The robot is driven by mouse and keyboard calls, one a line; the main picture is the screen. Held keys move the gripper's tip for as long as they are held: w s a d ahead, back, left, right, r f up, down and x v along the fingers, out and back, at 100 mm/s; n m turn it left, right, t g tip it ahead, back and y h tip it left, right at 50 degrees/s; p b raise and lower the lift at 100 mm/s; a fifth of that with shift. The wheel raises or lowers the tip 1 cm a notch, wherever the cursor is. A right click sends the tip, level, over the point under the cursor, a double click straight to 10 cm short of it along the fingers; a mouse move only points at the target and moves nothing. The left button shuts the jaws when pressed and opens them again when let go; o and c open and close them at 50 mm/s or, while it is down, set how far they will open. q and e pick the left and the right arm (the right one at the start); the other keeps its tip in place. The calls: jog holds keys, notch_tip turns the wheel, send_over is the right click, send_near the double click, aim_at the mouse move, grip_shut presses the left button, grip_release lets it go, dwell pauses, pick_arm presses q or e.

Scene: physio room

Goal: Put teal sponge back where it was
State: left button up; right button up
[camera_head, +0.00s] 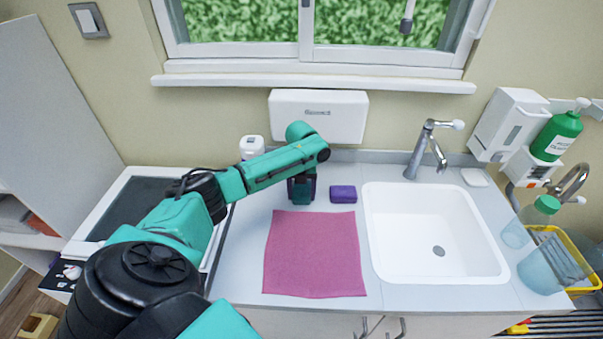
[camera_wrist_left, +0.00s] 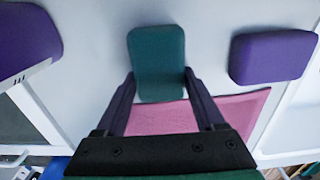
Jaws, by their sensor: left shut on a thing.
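The teal sponge (camera_wrist_left: 157,55) is between the two fingers of my left gripper (camera_wrist_left: 157,85) in the left wrist view. The gripper is shut on it. In the head view my left gripper (camera_head: 302,188) points down at the back of the counter, behind the pink cloth and left of a purple sponge (camera_head: 343,194). The teal sponge is mostly hidden there by the gripper. I cannot tell whether it touches the counter. The purple sponge also shows right of the teal one in the left wrist view (camera_wrist_left: 272,55). My right gripper is not in view.
The pink cloth (camera_head: 314,253) lies flat in front. A white sink (camera_head: 436,235) with a tap (camera_head: 430,150) is at right, a dark hob (camera_head: 135,215) at left. Another purple thing (camera_wrist_left: 25,42) lies left in the wrist view. A white container (camera_head: 251,148) stands behind my arm.

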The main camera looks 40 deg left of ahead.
aim_at(302, 193)
pick_arm(q)
jog(key=o, duration=1.2)
jog(key=shift+r, duration=0.25)
notch_tip(302, 193, up, 12)
jog(key=shift+f+b, duration=0.15)
jog(key=shift+b, duration=0.7)
